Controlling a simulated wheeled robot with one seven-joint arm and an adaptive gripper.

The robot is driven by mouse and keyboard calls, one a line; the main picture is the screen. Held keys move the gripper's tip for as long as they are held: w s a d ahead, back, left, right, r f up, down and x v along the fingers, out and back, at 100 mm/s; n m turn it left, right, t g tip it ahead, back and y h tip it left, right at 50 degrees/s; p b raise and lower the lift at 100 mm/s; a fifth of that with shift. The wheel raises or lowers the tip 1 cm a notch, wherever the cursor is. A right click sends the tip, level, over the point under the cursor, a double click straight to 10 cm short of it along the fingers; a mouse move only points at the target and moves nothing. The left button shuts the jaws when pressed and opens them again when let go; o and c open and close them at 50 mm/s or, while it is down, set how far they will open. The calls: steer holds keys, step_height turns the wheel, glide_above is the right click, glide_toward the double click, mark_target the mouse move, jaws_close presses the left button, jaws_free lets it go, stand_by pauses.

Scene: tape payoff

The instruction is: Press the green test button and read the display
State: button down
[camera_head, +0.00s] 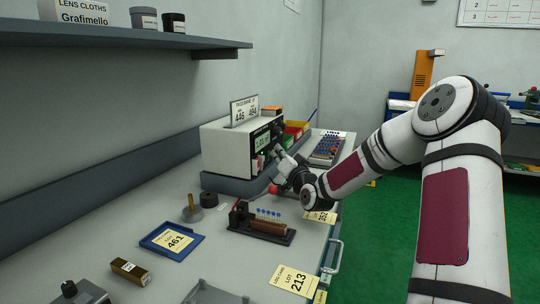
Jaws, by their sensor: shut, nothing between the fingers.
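The white test instrument (226,150) stands on the bench against the wall, its dark front panel facing right. A small lit green display (262,142) shows on that panel; its digits are too small to read surely. My gripper (276,151) is shut and empty, with its fingertips close in front of the panel. I cannot tell whether they touch it. The green test button cannot be made out and may be hidden behind my gripper. A card (243,111) on top of the instrument reads a pass band of about 446 to 484.
A blue tray (158,245) holds a card reading 461. A dark fixture (240,218) with blue-topped pins stands nearer, and a card reading 213 (293,280) lies at the front edge. A red knob-like thing (273,189) is below my gripper. A shelf (100,36) overhangs the left.

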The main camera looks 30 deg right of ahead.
steer(key=shift+s+d, duration=0.45)
steer(key=shift+s, duration=0.15)
steer(key=shift+s+d+p, duration=0.55)
steer(key=shift+s+d, duration=0.2)
steer(key=shift+s, duration=0.25)
steer(key=shift+s+d+p, duration=0.55)
steer(key=shift+s+d, duration=0.2)
steer(key=shift+s, duration=0.2)
